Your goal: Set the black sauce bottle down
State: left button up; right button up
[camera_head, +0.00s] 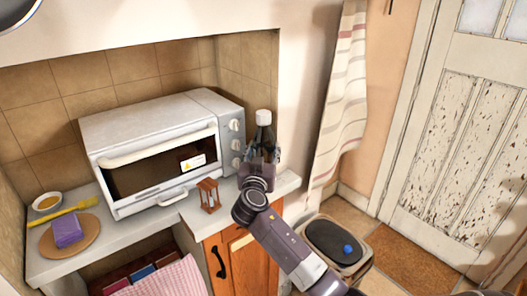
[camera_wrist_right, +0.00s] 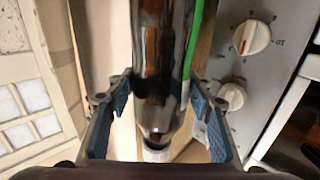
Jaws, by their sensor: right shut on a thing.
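The black sauce bottle (camera_head: 263,137) has a white cap and stands roughly upright, just right of the toaster oven. My right gripper (camera_head: 262,160) is shut on it and hides its lower part in the head view. I cannot tell whether its base touches the white counter (camera_head: 151,222). In the right wrist view the dark, glossy bottle (camera_wrist_right: 160,55) with a green strip lies between the two blue-grey fingers of my right gripper (camera_wrist_right: 163,95). My left gripper is not in view.
The toaster oven (camera_head: 160,150) with knobs stands close left of the bottle. A small wooden hourglass (camera_head: 209,195) is on the counter's front edge. A round board (camera_head: 69,237) with a purple sponge (camera_head: 67,231) lies at left. A bin (camera_head: 335,243) stands on the floor at right.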

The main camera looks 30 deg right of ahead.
jog(key=o, duration=1.7)
jog(key=shift+s+a, duration=0.1)
jog(key=shift+a, duration=0.05)
jog(key=b+v, duration=0.3)
jog(key=v, duration=0.9)
jog(key=shift+r, duration=0.1)
